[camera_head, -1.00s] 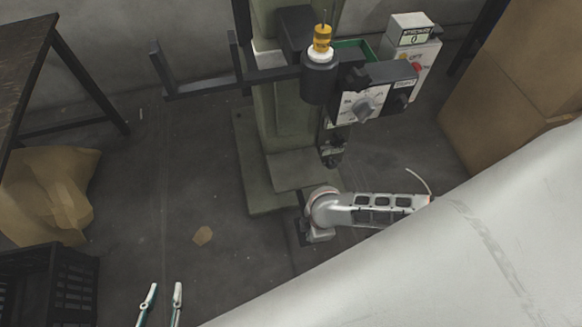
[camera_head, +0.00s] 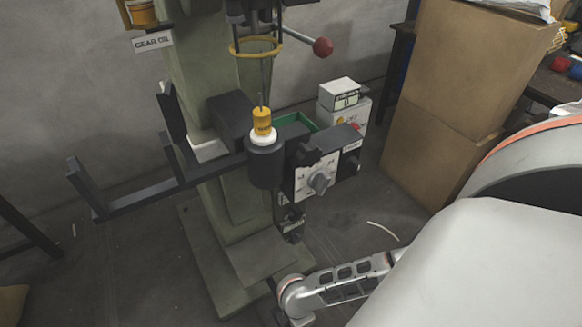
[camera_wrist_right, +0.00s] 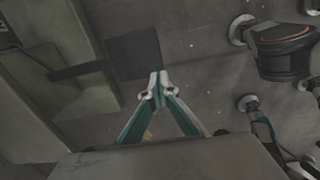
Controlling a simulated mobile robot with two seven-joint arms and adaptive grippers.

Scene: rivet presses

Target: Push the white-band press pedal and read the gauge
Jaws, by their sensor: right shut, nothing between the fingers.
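The press (camera_head: 190,80) stands in the middle of the head view, a pale green column with a white strip (camera_head: 208,148) across it. In the right wrist view a flat black plate, which looks like the pedal (camera_wrist_right: 132,52), sits on a dark bar near the press base. My right gripper (camera_wrist_right: 156,86) is shut and empty, its fingertips at the plate's lower edge in the picture. I cannot tell whether they touch. In the head view its fingers are hidden. No needle gauge is clearly seen. My left gripper is out of view.
A yellow-and-white cylinder (camera_head: 263,128) stands on the press's black anvil. A grey control box (camera_head: 320,178) with a knob is beside it. Black bracket arms (camera_head: 140,195) stick out left. Cardboard boxes (camera_head: 455,95) stand at right. Floor at left is mostly clear.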

